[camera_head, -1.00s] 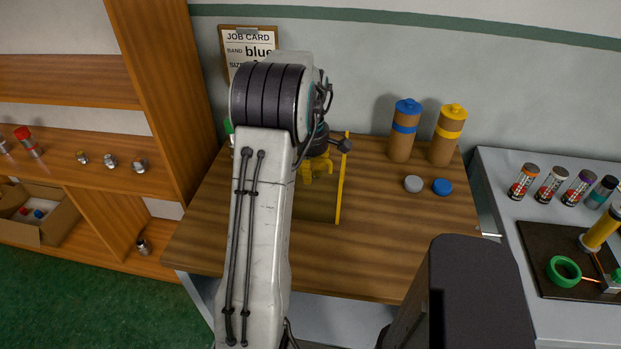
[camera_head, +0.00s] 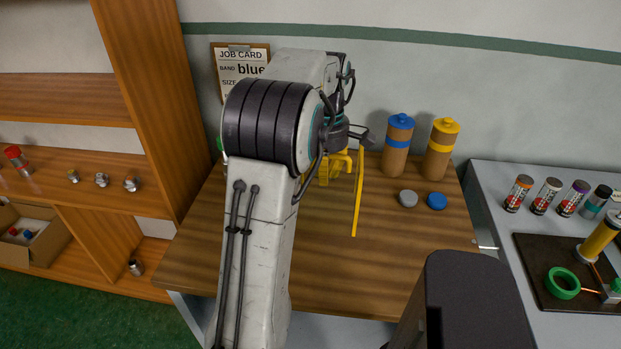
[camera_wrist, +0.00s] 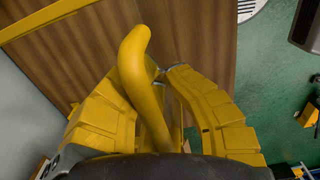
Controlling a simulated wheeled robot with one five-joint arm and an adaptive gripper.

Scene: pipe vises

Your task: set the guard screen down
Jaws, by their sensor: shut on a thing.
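The guard screen (camera_head: 357,200) shows in the head view as a thin yellow upright edge, seen nearly edge-on, over the middle of the wooden bench. My gripper (camera_head: 340,165) is just left of it, partly hidden behind my arm. In the wrist view, my yellow gripper (camera_wrist: 156,85) is shut around the screen's curved yellow handle (camera_wrist: 136,60). A straight yellow frame bar (camera_wrist: 45,20) of the screen crosses the upper left there. I cannot tell whether the screen's lower edge touches the bench.
The wooden bench (camera_head: 410,255) has clear room at its front and right. A blue-banded cylinder (camera_head: 399,145) and a yellow-banded one (camera_head: 440,150) stand at the back right. A grey cap (camera_head: 408,198) and a blue cap (camera_head: 437,201) lie before them. My arm hides the bench's left part.

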